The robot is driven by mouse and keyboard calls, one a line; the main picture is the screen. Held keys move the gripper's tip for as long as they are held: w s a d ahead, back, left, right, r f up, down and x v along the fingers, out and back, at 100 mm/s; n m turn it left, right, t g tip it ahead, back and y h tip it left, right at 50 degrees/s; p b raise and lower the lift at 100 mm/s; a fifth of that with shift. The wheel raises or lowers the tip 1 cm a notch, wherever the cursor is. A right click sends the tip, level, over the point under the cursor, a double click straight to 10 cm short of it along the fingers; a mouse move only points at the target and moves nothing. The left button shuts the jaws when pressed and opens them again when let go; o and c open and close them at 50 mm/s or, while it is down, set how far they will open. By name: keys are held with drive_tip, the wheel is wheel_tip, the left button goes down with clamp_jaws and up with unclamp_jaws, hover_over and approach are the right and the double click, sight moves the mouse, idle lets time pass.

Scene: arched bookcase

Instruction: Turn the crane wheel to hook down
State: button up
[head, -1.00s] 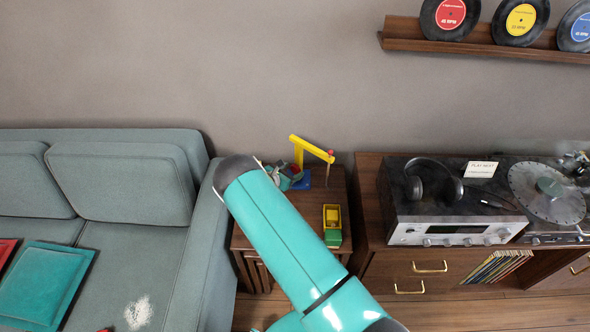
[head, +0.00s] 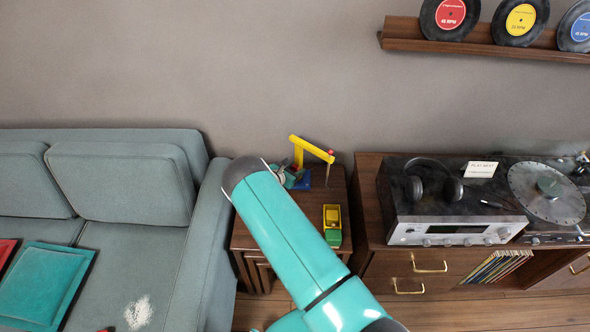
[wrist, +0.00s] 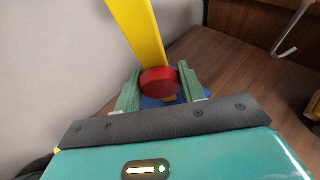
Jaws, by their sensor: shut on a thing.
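The toy crane has a yellow arm (head: 308,148) and a blue base, and stands at the back of the small side table (head: 334,262). In the wrist view a red round wheel (wrist: 159,82) sits between the two green fingers of my gripper (wrist: 160,92), which is shut on it. The yellow mast (wrist: 138,30) rises behind the wheel. A grey metal hook (wrist: 286,50) hangs at the upper right of the wrist view, above the wooden tabletop. In the head view my arm hides much of the wheel and the front of the crane.
A yellow and green toy truck (head: 332,222) stands on the side table in front of the crane. The grey-green sofa (head: 120,190) is left of the table. A wooden cabinet (head: 375,235) with an amplifier (head: 455,232) and headphones stands to the right. The wall is close behind.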

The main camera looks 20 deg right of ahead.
drive_tip(key=shift+m+t+y, duration=0.4)
drive_tip(key=shift+m+t, duration=0.2)
drive_tip(key=shift+m, duration=0.3)
drive_tip(key=o, duration=1)
drive_tip(key=shift+c, duration=0.2)
drive_tip(key=v, duration=1.4)
